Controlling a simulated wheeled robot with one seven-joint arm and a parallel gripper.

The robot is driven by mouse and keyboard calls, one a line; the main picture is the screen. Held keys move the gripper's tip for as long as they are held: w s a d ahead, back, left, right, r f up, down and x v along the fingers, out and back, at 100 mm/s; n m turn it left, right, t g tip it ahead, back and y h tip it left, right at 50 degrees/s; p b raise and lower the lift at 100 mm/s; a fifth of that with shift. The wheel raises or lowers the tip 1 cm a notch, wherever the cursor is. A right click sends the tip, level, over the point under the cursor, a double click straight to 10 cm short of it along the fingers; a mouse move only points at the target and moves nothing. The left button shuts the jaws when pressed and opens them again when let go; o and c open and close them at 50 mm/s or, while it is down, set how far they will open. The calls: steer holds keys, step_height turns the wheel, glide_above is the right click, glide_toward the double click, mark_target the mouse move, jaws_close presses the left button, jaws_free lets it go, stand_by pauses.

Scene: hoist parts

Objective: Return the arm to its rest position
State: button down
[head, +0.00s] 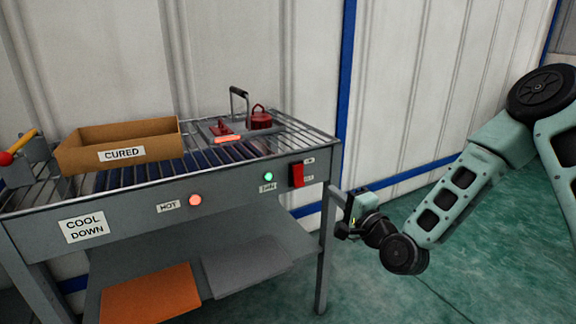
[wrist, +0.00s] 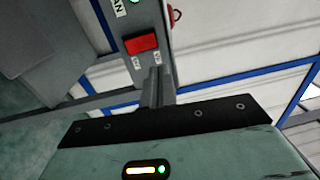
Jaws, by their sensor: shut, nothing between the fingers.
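My arm reaches in from the right side of the head view. My gripper (head: 343,213) is beside the right front leg of the cool-down table, below the red switch. In the wrist view the two fingers of my gripper (wrist: 156,88) are together with nothing between them. The red rocker switch (head: 297,175) is on the table's front panel near its right end. It also shows in the wrist view (wrist: 141,44), just beyond the fingertips. I cannot tell from these views whether the fingers touch the panel.
The grey cool-down table (head: 130,203) has a roller top bearing a cardboard CURED box (head: 165,141) and red parts (head: 261,119). A green lamp (head: 268,176) and a red lamp (head: 195,199) are lit. An orange sheet (head: 150,297) lies below. Green floor (head: 375,290) is clear at right.

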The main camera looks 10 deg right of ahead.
steer(key=s+a+f+n+g, duration=0.4)
steer(key=s+a+n+g, duration=0.7)
steer(key=a+n, duration=0.15)
steer(key=s+d+r+n+g+h, duration=0.1)
steer(key=s+r+n+g+h, duration=0.15)
steer(key=s, duration=0.55)
steer(key=s+d+r+n+g+h, duration=0.1)
steer(key=s+r+n+g, duration=0.1)
steer(key=s+n, duration=0.35)
steer(key=s+d+r+n+g+h, duration=0.1)
steer(key=s+d+r+g+h, duration=0.1)
steer(key=s, duration=0.7)
step_height(320, 180, up, 18)
steer(key=p, duration=1.8)
steer(key=shift+s, duration=0.45)
